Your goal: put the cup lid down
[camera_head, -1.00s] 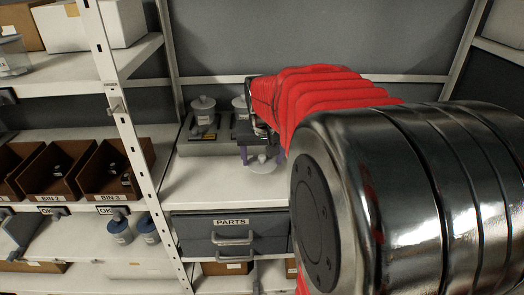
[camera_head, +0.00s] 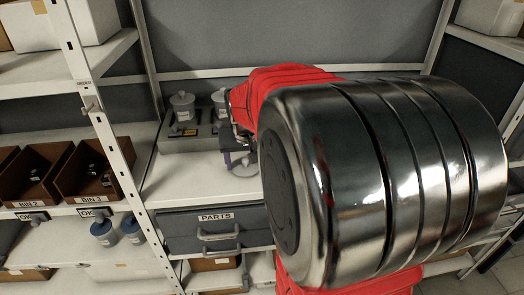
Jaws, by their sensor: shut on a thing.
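The cup lid (camera_head: 244,166) is a pale disc low over the white shelf top, left of my arm's steel section. My gripper (camera_head: 236,154), with purple-grey fingers, is shut on it from above. The steel section hides the lid's right side. Whether the lid touches the shelf top I cannot tell.
The white shelf top (camera_head: 190,185) is clear left of the lid. Below it is a grey drawer marked PARTS (camera_head: 215,228). A white rack post (camera_head: 112,145) stands at the left, with brown bins (camera_head: 95,172) beyond it. A grey wall closes the back.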

